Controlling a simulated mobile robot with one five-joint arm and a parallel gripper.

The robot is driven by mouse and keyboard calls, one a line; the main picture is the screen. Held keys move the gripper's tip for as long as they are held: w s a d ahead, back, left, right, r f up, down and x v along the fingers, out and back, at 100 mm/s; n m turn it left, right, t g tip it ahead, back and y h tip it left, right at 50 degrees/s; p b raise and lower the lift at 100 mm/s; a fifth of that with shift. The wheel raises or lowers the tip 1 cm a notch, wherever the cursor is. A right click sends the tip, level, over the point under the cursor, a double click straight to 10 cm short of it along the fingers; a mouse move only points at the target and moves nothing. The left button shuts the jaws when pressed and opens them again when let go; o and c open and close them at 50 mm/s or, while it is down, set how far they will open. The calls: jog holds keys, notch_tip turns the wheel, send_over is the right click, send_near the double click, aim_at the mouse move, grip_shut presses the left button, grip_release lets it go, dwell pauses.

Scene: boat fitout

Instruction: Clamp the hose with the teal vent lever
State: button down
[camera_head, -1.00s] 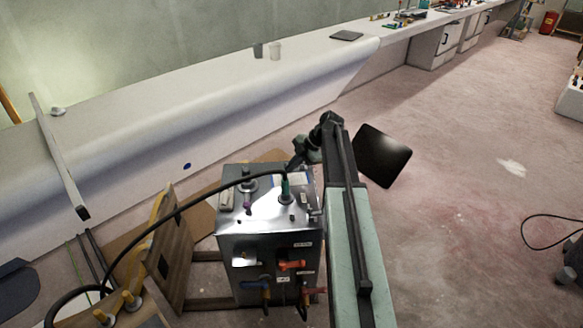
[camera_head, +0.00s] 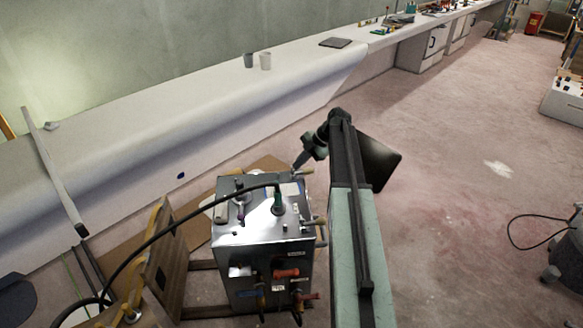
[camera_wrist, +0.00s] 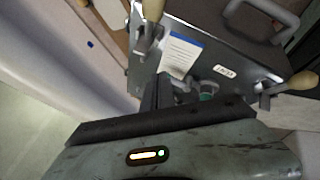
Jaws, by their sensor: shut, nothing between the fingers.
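A metal box (camera_head: 262,232) stands low in front of me. A bit of teal (camera_wrist: 207,97) also shows in the wrist view, partly hidden behind my gripper. I cannot tell whether this is the vent lever or the hose fitting. My gripper (camera_head: 298,166) is at the box's far right edge, beyond the teal part and apart from it. In the wrist view its dark fingers (camera_wrist: 163,90) are shut and empty, near a white card (camera_wrist: 180,56).
Tan-handled levers (camera_wrist: 303,80) stick out at the box's sides. Red (camera_head: 286,273) and blue handles are on its front. A wooden frame (camera_head: 165,255) stands close on the left. A long white bench (camera_head: 150,130) runs behind. Open floor lies to the right.

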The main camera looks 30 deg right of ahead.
jog(key=r, duration=0.1)
jog(key=d+r+p, duration=0.2)
jog(key=shift+w+d+r, duration=0.2)
jog(key=shift+w+r, duration=0.2)
